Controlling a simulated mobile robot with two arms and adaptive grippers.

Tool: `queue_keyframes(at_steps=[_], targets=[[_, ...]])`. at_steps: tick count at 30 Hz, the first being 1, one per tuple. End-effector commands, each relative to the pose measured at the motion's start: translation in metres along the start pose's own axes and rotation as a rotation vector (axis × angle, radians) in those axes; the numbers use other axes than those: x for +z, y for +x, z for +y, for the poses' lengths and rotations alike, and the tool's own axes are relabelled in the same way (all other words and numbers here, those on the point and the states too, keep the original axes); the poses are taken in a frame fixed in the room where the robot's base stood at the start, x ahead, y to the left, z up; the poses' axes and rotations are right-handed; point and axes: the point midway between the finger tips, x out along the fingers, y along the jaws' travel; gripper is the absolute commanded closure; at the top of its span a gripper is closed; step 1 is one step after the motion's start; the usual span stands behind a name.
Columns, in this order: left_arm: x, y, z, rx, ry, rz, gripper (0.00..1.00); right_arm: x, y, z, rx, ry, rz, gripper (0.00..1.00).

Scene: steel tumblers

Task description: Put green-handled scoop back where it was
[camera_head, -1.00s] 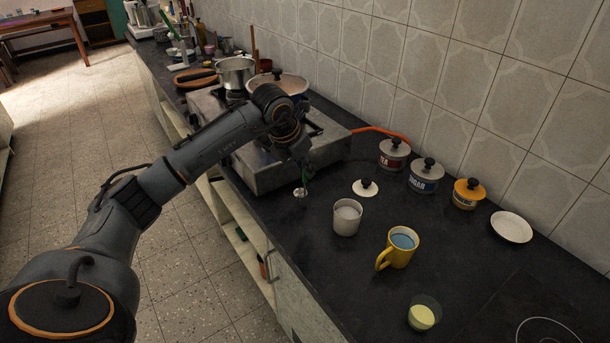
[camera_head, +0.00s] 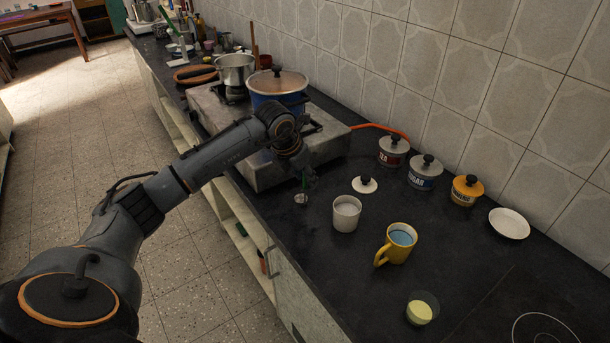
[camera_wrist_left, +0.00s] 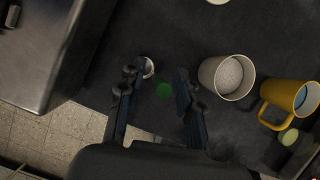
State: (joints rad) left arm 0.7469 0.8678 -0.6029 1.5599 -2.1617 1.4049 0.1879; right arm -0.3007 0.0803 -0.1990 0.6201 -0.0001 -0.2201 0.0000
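The green-handled scoop (camera_head: 301,198) stands at the counter's front part near the stove, its steel bowl low and its green handle rising toward my left gripper (camera_head: 303,177). In the left wrist view the green handle (camera_wrist_left: 163,90) shows end-on between the two fingers of my left gripper (camera_wrist_left: 156,92), with gaps on both sides. The fingers are spread and the gripper is open around the handle. The scoop's bowl (camera_wrist_left: 149,68) is partly hidden by the left finger. Whether the bowl fully rests on the counter is hard to tell. My right gripper is not in view.
A pale canister (camera_head: 346,214) with white contents stands right of the scoop, its knobbed lid (camera_head: 365,185) behind it. A yellow mug (camera_head: 397,243) and small cup (camera_head: 421,309) are farther right. The stove (camera_head: 262,168) with a blue pot (camera_head: 277,88) is behind. Labelled jars line the wall.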

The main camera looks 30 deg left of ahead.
Motion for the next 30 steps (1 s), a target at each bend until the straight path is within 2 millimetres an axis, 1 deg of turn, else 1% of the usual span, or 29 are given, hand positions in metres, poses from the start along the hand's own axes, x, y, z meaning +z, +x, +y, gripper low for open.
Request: queue_keyframes(at_steps=[5,7,8,11,18,21,25,30], targets=[[0.001,-0.002,0.0,0.0,0.0,0.0,0.65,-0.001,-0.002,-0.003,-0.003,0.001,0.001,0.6],[0.003,-0.006,0.0,0.0,0.0,-0.001,0.65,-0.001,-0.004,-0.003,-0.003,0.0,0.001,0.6],[0.002,-0.008,0.001,0.001,0.0,-0.003,0.65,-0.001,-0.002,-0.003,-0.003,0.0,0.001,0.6],[0.002,-0.024,0.001,0.002,0.001,-0.005,0.65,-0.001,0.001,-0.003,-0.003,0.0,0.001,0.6],[0.002,-0.076,0.001,0.002,0.001,-0.005,0.65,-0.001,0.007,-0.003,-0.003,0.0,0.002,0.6],[0.001,-0.095,0.001,0.002,0.001,-0.002,0.65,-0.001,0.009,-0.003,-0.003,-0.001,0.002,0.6],[0.002,-0.113,0.001,0.001,0.0,-0.002,0.65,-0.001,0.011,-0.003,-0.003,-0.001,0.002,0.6],[0.001,-0.123,0.0,0.001,0.0,0.0,0.65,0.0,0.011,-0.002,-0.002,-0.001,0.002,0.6]])
